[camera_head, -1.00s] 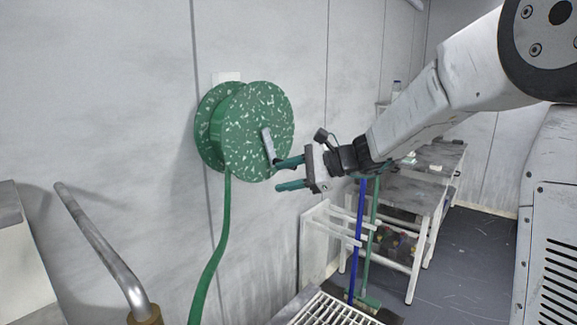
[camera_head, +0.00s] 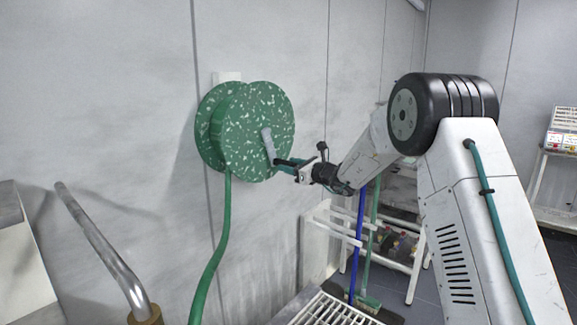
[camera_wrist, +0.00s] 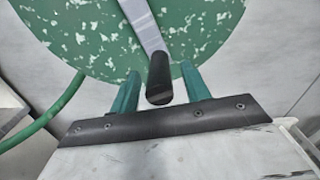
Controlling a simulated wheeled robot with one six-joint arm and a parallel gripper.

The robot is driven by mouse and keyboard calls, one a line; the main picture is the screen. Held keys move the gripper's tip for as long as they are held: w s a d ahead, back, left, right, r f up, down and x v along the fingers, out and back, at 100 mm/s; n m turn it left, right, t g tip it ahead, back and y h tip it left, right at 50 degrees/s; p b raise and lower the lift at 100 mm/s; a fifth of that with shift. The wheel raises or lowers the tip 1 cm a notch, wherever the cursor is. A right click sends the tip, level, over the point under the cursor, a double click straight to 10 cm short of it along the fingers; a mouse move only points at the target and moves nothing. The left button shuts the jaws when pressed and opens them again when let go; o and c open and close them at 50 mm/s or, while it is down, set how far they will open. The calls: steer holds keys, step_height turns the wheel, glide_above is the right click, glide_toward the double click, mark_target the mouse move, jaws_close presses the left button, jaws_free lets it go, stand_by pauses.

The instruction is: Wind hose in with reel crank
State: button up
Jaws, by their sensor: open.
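The green speckled hose reel (camera_head: 258,120) is mounted on the wall, and its disc fills the top of the wrist view (camera_wrist: 90,45). A grey crank arm (camera_head: 267,143) lies across the disc face and ends in a dark handle (camera_wrist: 159,78). My gripper (camera_head: 284,168) is open at the lower right of the reel. In the wrist view its green fingers (camera_wrist: 160,88) stand on either side of the handle, with a gap visible on both sides. The green hose (camera_head: 221,240) hangs from the reel down past the bottom of the picture.
A bent metal pipe (camera_head: 100,245) rises at the lower left. A white grating (camera_head: 335,312) is at the bottom centre. A blue pole (camera_head: 357,240) and a green-handled broom (camera_head: 370,245) stand by a white rack (camera_head: 320,235) below my arm.

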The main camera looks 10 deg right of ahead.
steer(key=shift+w+a, duration=0.4)
steer(key=shift+w, duration=0.15)
jaws_close()
steer(key=shift+d, duration=0.1)
